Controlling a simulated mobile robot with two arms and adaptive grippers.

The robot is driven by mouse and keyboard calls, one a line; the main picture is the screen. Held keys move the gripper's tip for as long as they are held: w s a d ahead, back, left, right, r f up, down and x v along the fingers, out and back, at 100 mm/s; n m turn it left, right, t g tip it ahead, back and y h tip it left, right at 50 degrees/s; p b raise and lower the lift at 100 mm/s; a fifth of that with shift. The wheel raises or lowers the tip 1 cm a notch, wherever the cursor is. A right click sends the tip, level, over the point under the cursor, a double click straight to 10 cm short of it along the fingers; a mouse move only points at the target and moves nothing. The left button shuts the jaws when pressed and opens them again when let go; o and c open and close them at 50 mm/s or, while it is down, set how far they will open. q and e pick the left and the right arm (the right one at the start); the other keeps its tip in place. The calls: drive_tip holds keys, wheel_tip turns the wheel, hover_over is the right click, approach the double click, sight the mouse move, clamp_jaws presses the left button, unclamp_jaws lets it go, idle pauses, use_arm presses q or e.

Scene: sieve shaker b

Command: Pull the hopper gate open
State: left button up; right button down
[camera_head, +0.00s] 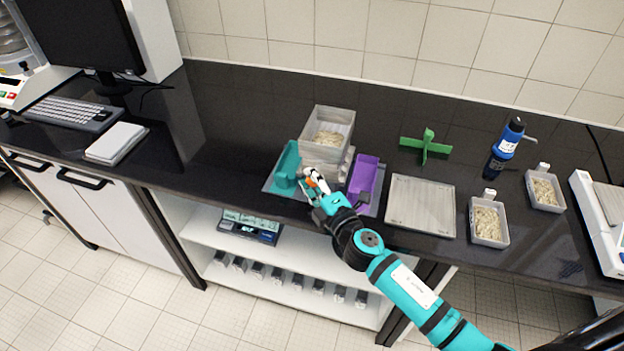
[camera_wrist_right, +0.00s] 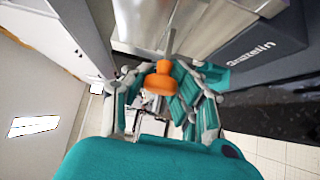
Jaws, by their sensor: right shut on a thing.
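The hopper (camera_head: 330,120) is a light grey box with pale grainy material inside, standing near the front of the dark bench. The gate's orange knob (camera_wrist_right: 160,80) sits on a thin rod at the hopper's front, below the box. My right gripper (camera_head: 316,184) reaches in from the lower right and is shut on this knob. In the wrist view its teal fingers stand on both sides of the knob. In the head view the fingers mostly hide the knob. How far the gate is out cannot be told. My left gripper is not in view.
A teal bin (camera_head: 286,166) and a purple bin (camera_head: 363,176) flank the hopper stand. To the right are a grey tray (camera_head: 421,205), a green cross-shaped piece (camera_head: 427,145), sample boxes (camera_head: 489,222) and a blue bottle (camera_head: 506,143).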

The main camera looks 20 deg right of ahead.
drive_tip(key=s+a, duration=0.2)
drive_tip(key=s, duration=0.1)
drive_tip(key=s+a, duration=0.1)
drive_tip(key=shift+s+f, duration=0.15)
drive_tip(key=shift+f, duration=0.25)
drive_tip(key=c, duration=1.5)
unclamp_jaws()
drive_tip(key=o, duration=0.5)
drive_tip(key=shift+s+d+r, duration=0.1)
drive_tip(key=shift+s+r, duration=0.25)
drive_tip(key=shift+s, duration=0.05)
drive_tip(key=shift+w, duration=0.1)
drive_tip(key=shift+w, duration=0.1)
drive_tip(key=shift+f, duration=0.1)
